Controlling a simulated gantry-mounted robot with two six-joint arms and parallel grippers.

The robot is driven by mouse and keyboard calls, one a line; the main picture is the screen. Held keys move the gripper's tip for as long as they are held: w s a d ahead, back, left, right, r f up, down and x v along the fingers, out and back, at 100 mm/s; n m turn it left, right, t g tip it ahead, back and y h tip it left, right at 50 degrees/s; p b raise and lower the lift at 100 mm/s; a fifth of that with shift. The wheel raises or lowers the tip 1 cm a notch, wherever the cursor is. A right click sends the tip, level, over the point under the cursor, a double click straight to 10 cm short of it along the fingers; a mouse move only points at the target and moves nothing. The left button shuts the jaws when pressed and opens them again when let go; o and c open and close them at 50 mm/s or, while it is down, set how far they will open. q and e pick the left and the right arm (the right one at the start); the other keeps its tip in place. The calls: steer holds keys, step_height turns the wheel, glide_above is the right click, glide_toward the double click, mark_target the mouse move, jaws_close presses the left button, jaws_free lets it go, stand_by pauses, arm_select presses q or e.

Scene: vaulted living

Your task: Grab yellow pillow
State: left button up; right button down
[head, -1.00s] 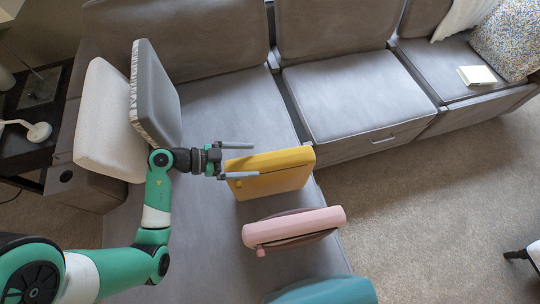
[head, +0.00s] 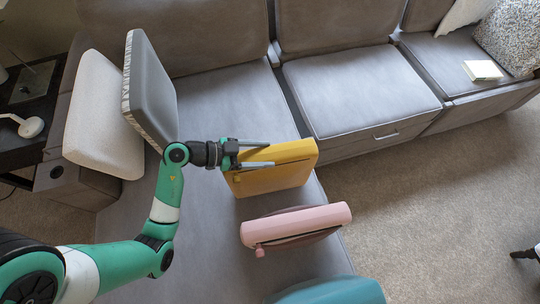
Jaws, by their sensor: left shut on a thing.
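The yellow pillow (head: 285,169) stands on edge on the grey sofa seat, near the middle of the head view. My left gripper (head: 262,154) reaches it from the left, its two fingers lying along either side of the pillow's left end. The gripper is shut on the pillow. The lower finger lies over the pillow's near face, and the upper finger is at its far side. My right gripper is not in view.
A pink pillow (head: 295,224) and a teal pillow (head: 330,292) stand nearer to me. A grey cushion (head: 152,92) and a white cushion (head: 104,120) lean at the left. Bare seat lies beyond the yellow pillow; carpet (head: 430,210) is at right.

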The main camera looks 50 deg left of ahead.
arm_select(q)
jaws_close()
